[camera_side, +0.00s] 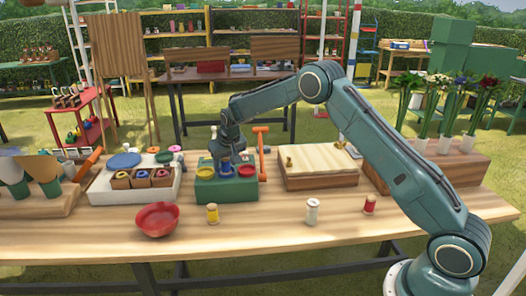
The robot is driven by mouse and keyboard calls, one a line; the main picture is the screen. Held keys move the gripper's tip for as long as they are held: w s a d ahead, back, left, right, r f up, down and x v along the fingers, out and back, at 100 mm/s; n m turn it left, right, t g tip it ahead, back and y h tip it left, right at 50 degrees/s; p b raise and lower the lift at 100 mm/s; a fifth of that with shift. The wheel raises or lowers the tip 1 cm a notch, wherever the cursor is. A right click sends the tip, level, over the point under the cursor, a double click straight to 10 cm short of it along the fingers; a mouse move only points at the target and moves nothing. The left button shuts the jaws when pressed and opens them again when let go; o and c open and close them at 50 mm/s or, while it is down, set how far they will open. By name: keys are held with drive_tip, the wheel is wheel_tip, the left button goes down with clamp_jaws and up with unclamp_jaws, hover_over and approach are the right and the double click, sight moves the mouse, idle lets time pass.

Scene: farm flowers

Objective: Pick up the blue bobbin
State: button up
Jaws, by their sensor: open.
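A small blue bobbin (226,169) stands on the green block (225,191) left of the table's middle, between a yellow dish (205,172) and a red dish (246,171). My gripper (222,156) is directly above it, pointing down, with its jaws open. The fingertips are small and partly merge with the bobbin, so I cannot tell whether they touch it or straddle it.
A yellow bobbin (212,213), a white bobbin (312,211) and a red bobbin (369,204) stand along the front. A red bowl (157,219) is at front left. A compartment tray (108,194) is left of the block; an orange-handled tool (261,150) stands close behind it.

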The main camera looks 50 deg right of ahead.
drive_tip(key=c, duration=1)
drive_tip(key=shift+r, duration=0.2)
wheel_tip(320, 180, up, 20)
drive_tip(key=shift+f, duration=0.15)
idle(0.6)
